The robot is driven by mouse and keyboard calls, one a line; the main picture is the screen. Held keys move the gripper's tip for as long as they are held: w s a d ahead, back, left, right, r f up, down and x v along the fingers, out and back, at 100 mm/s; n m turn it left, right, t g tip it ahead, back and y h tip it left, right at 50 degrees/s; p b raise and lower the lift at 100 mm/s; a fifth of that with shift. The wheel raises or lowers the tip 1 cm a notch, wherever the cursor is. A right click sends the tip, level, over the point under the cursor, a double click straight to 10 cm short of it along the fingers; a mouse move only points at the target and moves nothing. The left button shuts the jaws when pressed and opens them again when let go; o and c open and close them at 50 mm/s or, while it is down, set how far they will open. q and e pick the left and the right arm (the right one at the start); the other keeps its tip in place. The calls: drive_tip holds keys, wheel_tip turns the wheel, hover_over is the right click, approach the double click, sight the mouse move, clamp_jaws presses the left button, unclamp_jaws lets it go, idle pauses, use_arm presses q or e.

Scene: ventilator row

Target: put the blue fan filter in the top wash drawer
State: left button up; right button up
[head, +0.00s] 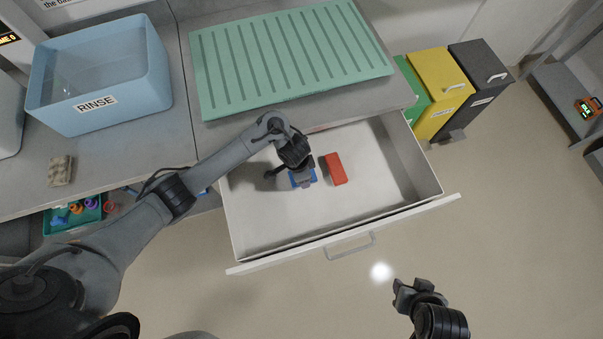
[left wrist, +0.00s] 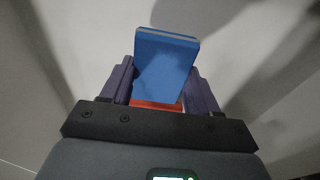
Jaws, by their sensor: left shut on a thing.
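The top wash drawer (head: 265,225) is pulled open below the counter, its pale inside showing. My left gripper (head: 303,178) is inside the drawer's outline, shut on the blue fan filter (head: 313,177). The filter (left wrist: 165,65) stands up between the two fingers in the left wrist view. I cannot tell whether it touches the drawer floor. A red filter-like block (head: 336,169) lies in the drawer just right of my left gripper; part of it shows behind the blue filter in the left wrist view. My right gripper (head: 407,290) is outside, in front of the drawer; its fingers are unclear.
A green ribbed mat (head: 290,55) and a blue RINSE tub (head: 100,75) stand on the counter. A sponge (head: 60,171) lies at the left, above a teal tray (head: 62,222) of small coloured parts. Yellow (head: 440,85) and dark bins stand at the right. The drawer's right side is free.

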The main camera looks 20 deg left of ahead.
use_arm(q)
drive_tip(key=shift+w+a+f, duration=0.35)
drive_tip(key=shift+w, duration=0.2)
drive_tip(key=shift+f, duration=0.15)
wheel_tip(320, 180, down, 4)
drive_tip(key=shift+r+b, duration=0.2)
drive_tip(key=shift+b, duration=0.45)
drive_tip(key=shift+f, duration=0.1)
drive_tip(key=shift+f, duration=0.1)
drive_tip(key=o, duration=1.1)
